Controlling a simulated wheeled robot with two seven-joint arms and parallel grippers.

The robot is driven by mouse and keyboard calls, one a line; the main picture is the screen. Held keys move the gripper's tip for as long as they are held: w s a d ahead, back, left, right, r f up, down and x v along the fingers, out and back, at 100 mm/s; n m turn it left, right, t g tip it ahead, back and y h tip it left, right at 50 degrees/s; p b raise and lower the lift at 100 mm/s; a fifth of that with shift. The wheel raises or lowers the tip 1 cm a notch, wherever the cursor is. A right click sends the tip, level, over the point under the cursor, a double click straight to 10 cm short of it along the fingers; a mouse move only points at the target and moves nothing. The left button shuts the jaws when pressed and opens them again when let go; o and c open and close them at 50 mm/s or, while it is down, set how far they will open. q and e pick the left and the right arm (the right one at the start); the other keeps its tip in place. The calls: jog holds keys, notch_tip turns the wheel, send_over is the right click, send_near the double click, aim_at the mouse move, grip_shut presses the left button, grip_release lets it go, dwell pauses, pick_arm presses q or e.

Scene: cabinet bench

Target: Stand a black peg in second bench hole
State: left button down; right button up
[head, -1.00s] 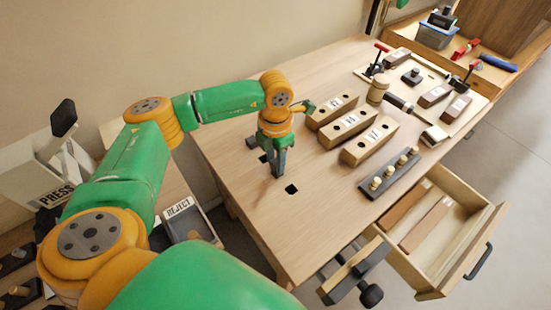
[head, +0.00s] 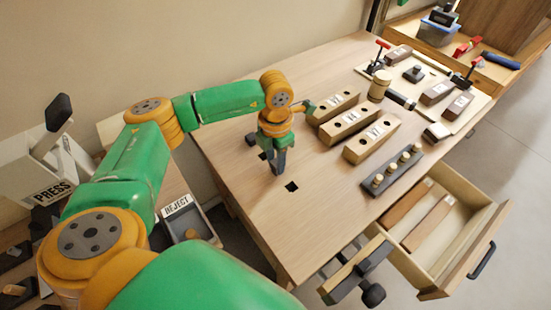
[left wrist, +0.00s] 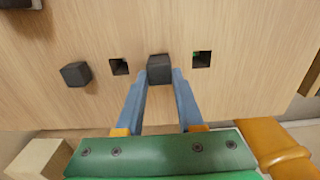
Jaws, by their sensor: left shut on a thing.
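My left gripper (head: 278,171) points down over the bench (head: 235,172), its blue-grey fingers shut on a black peg (left wrist: 160,68). In the left wrist view the held peg's square top shows between the fingertips (left wrist: 160,78). One dark square hole (left wrist: 120,67) lies to its left and another (left wrist: 202,59) to its right; in the head view these are hole (head: 263,157) and hole (head: 291,188). The held peg's lower end is hidden, so I cannot tell whether it sits in a hole. Another black peg (left wrist: 75,73) stands farther left, also in the head view (head: 251,139).
Labelled wooden blocks (head: 350,124) lie right of the gripper. A dark rack with light pegs (head: 392,172) and an open drawer (head: 440,230) are near the right edge. A REJECT bin (head: 190,222) is left of the bench. The bench's front left is clear.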

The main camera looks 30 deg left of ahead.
pick_arm(q)
jog(key=shift+f, duration=0.1)
dwell(0.3)
jog(key=shift+f+b, duration=0.3)
jog(key=shift+b, duration=0.15)
jog(key=shift+f, duration=0.1)
jog(key=shift+f+b, duration=0.2)
jog(key=shift+b, duration=0.1)
jog(key=shift+c, duration=1.4)
grip_release()
notch_tip(320, 180, up, 7)
jog(key=p, duration=0.5)
jog(key=shift+r+p, duration=0.15)
jog(key=shift+p, duration=0.15)
